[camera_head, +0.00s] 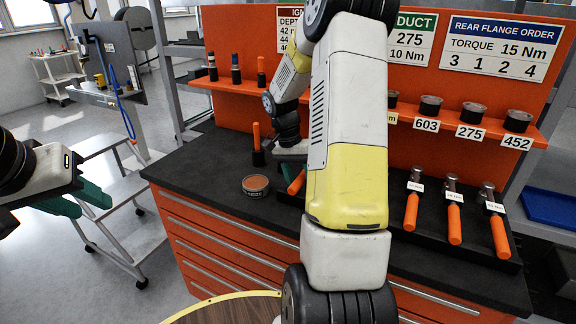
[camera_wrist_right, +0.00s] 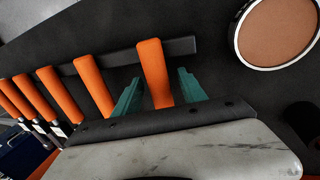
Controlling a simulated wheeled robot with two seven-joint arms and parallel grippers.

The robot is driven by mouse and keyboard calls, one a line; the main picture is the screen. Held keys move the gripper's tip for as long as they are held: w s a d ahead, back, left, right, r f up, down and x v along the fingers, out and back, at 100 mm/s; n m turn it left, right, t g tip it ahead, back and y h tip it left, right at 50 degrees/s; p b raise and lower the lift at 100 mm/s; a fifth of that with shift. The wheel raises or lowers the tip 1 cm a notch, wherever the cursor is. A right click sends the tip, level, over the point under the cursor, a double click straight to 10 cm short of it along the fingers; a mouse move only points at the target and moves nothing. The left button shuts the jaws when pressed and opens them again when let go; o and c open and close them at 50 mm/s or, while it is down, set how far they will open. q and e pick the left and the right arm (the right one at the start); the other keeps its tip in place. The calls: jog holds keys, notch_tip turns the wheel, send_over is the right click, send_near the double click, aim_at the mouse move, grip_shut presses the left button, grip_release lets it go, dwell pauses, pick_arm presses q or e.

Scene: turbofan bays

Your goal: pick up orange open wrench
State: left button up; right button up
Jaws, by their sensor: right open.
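An orange handle (camera_wrist_right: 152,62) lies between the two teal fingers of my right gripper (camera_wrist_right: 159,76) in the right wrist view. The fingers stand apart, with a gap on each side of the handle. The handle's far end is hidden behind the gripper body, so I cannot see whether it is an open wrench. In the head view an orange handle (camera_head: 297,182) shows just below my right gripper (camera_head: 289,157), partly covered by my arm. My left gripper (camera_head: 78,202) is empty at the far left, its teal fingers apart, away from the bench.
Several orange-handled tools with labels (camera_head: 455,222) lie in a dark tray on the bench's right. A round tin (camera_head: 256,184) sits on the black worktop (camera_head: 205,165). An orange shelf (camera_head: 450,119) with small cups runs behind. Grey steps (camera_head: 118,190) stand left.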

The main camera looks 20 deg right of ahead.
grip_shut()
